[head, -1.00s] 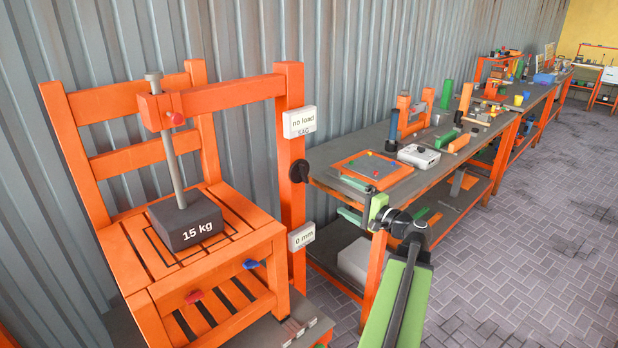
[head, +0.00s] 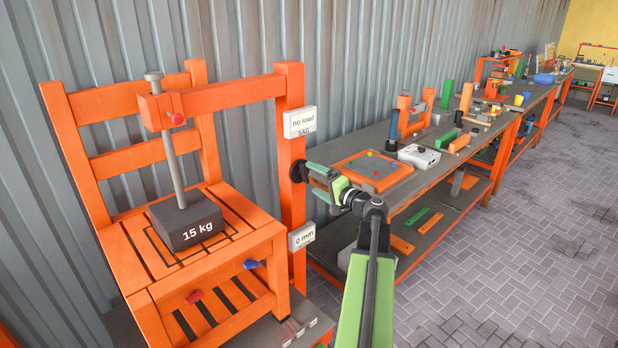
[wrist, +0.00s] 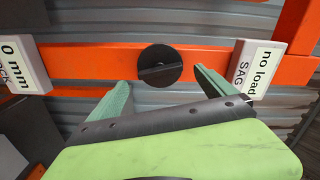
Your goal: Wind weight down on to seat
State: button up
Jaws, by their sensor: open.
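A dark block weight marked "15 kg" (head: 188,222) hangs at the foot of a grey threaded rod (head: 174,168). It is over a black outlined square on the slatted orange seat (head: 150,262); I cannot tell whether it touches. The rod passes through the orange overhead arm (head: 225,95). A black round knob (wrist: 160,66) with a bar across its face is on the orange post (head: 291,130). My gripper (head: 312,180) is open in front of the knob. In the wrist view its green fingers lie either side of the knob, apart from it.
A plate reading "no load" (head: 300,122) and one reading "0 mm" (head: 301,236) flank the knob on the post. A workbench (head: 425,175) with several parts stands to the right. The paved floor is clear.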

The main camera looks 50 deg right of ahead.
aim_at(306, 175)
jog(key=shift+w+d, duration=0.1)
jog(key=shift+w, duration=1.8)
jog(key=shift+c, duration=0.4)
jog(key=c, duration=1.3)
jog(key=shift+m, duration=0.3)
jog(key=m, duration=0.3)
jog(key=shift+m, duration=2.2)
